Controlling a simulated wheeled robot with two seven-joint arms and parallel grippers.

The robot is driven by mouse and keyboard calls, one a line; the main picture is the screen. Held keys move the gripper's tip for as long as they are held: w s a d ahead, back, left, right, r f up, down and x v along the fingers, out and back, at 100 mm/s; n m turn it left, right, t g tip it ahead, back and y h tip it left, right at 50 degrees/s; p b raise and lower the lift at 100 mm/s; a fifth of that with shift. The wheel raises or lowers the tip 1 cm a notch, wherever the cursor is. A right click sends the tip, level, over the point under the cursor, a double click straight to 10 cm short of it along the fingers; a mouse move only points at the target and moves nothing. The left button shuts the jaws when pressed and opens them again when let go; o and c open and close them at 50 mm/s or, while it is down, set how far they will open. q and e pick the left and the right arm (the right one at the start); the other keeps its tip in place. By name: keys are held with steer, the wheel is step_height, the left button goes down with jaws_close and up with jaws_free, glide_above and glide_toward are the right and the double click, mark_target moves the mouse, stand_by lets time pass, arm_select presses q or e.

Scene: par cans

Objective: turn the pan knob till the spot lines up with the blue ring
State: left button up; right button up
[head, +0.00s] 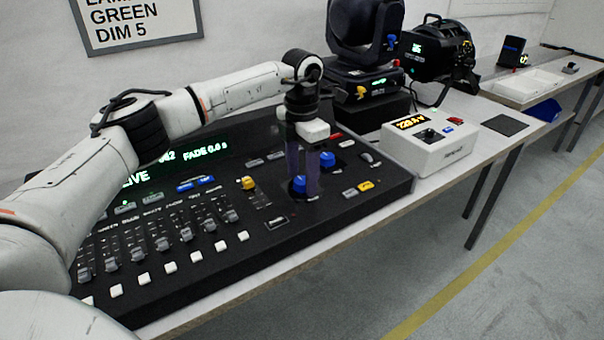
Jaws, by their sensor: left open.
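My left gripper (305,190) points straight down over the right part of the black lighting console (330,212). It is open, with its fingers around or just beside a blue knob (299,184); I cannot tell whether they touch it. A second blue knob (327,160) stands just behind and to the right, clear of the fingers. I cannot read which of them is the pan knob. No light spot or blue ring can be made out in this view. My right gripper is not in view.
Left of the gripper are a yellow knob (248,183) and several faders with white buttons. A moving-head light (365,35) stands behind, with a white control box (430,145) to the right. A framed sign (135,22) hangs on the wall.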

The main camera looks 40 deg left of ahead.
arm_select(q)
steer(key=shift+c, duration=0.5)
steer(key=c, duration=0.9)
steer(key=shift+c, duration=0.2)
